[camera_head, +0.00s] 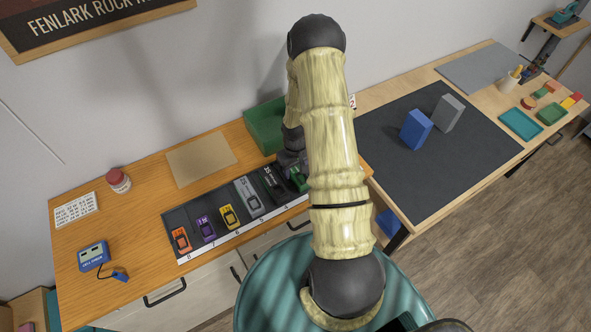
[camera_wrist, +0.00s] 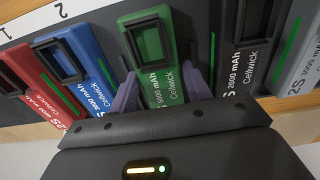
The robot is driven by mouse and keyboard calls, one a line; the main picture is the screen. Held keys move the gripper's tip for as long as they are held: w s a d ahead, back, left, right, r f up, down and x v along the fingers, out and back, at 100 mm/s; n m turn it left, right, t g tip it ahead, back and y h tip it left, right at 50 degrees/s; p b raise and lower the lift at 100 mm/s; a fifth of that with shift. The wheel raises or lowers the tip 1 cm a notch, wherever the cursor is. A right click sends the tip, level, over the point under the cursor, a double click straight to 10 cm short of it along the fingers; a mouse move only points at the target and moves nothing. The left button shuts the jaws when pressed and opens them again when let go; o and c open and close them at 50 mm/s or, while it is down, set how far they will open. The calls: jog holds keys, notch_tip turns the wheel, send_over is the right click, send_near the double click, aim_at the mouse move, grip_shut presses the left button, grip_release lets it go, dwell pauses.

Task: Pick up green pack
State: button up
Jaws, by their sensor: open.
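The green pack (camera_wrist: 168,85) lies in the battery tray (camera_head: 222,240), with white "Cellwick" lettering on its face and a dark square frame at its far end. In the wrist view my open gripper (camera_wrist: 160,90) has one finger on each side of the green pack. The fingertips reach down beside its edges; I cannot tell whether they touch it. In the head view a bit of the green pack (camera_head: 299,181) shows below my gripper (camera_head: 291,172), and my arm hides the rest of that end of the tray.
Blue (camera_wrist: 75,60) and red (camera_wrist: 28,80) packs lie left of the green one, black (camera_wrist: 245,50) and grey (camera_wrist: 302,75) packs right of it. A green bin (camera_head: 263,125) stands behind the tray.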

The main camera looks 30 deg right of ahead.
aim_at(296, 170)
jog(key=shift+f, duration=0.2)
dwell(0.4)
jog(key=c, duration=0.8)
jog(key=shift+r, duration=0.15)
jog(key=shift+c, duration=0.2)
notch_tip(296, 170, up, 10)
jog(key=b, duration=0.3)
